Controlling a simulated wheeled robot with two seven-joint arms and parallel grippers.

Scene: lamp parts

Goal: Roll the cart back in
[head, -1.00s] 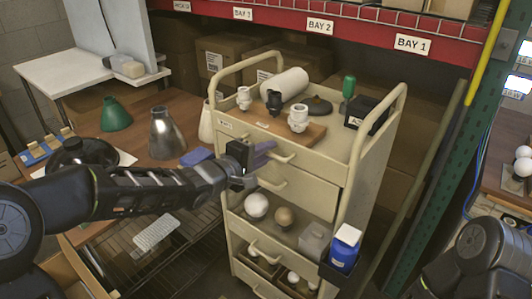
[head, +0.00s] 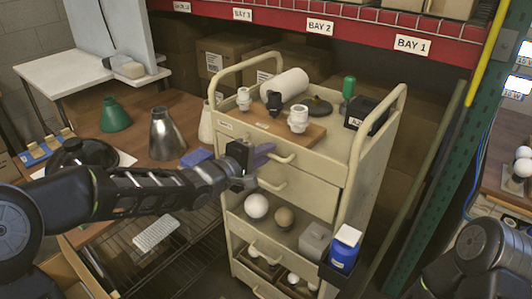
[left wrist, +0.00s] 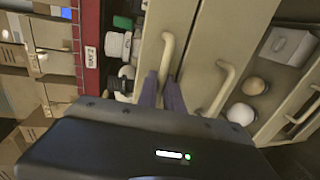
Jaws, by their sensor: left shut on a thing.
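My left gripper (head: 268,152) reaches in from the left and is shut on the cart's top drawer handle (head: 283,158). In the left wrist view the purple fingers (left wrist: 162,92) are at the lower end of that handle (left wrist: 167,52); the exact contact is partly hidden. A second drawer handle (left wrist: 222,88) is beside it. My right arm shows at the lower right, but its gripper is out of view.
The cart's top carries white sockets (head: 298,119), a paper roll (head: 285,84) and a green-handled tool (head: 348,87). A green rack post (head: 440,150) stands right of the cart; a workbench (head: 185,108) is left.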

